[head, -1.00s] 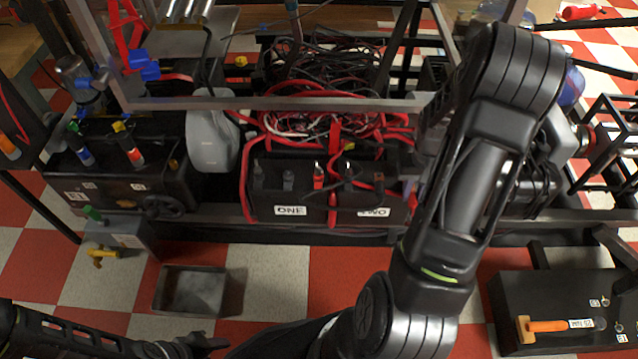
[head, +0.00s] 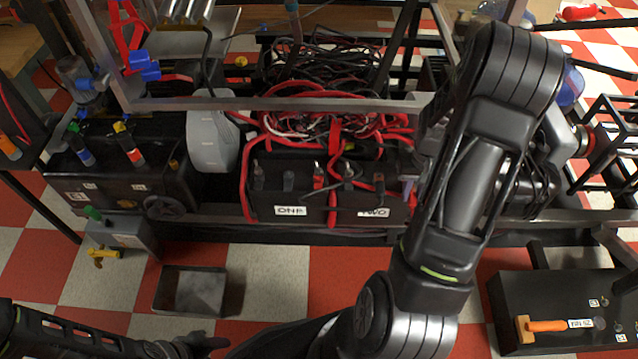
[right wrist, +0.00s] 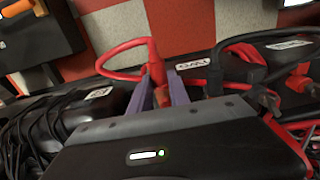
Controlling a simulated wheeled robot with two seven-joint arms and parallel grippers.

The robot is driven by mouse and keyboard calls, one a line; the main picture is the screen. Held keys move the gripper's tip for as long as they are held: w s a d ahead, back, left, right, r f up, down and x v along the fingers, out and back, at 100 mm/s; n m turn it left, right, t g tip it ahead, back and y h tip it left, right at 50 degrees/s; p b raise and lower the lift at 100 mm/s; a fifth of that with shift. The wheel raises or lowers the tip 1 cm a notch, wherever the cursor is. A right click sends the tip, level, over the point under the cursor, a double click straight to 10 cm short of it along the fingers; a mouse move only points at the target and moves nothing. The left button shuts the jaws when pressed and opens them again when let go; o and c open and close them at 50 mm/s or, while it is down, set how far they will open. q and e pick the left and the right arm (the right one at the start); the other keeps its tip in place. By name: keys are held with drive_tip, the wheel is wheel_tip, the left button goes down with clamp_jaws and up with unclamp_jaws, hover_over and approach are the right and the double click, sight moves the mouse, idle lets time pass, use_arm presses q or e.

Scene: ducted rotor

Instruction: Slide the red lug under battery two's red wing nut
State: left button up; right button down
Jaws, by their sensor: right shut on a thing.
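The box of battery two, with its white label "TWO" (head: 373,212), is in the middle of the head view. My right gripper (head: 408,190) is at the box's right end, mostly hidden by my arm. In the right wrist view its purple fingers (right wrist: 160,95) are shut on the red lug's end, with the red cable (right wrist: 125,76) looping away to the left. Whether the lug touches the post is hidden. My left gripper (head: 205,343) is low at the left, its jaws unclear.
Battery one's label (head: 290,211) is left of battery two's. Tangled red and black cables (head: 325,75) lie behind, and a grey frame bar (head: 270,103) crosses above them. A grey jug (head: 211,140) stands to the left. An open metal tray (head: 190,291) is on the checkered floor.

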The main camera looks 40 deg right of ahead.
drive_tip(key=shift+w+d, duration=0.85)
drive_tip(key=shift+w, duration=0.25)
drive_tip(key=c, duration=1.1)
unclamp_jaws()
drive_tip(key=shift+c, duration=0.2)
wheel_tip(320, 180, up, 8)
drive_tip(key=p, duration=0.2)
drive_tip(key=shift+w+f, duration=0.1)
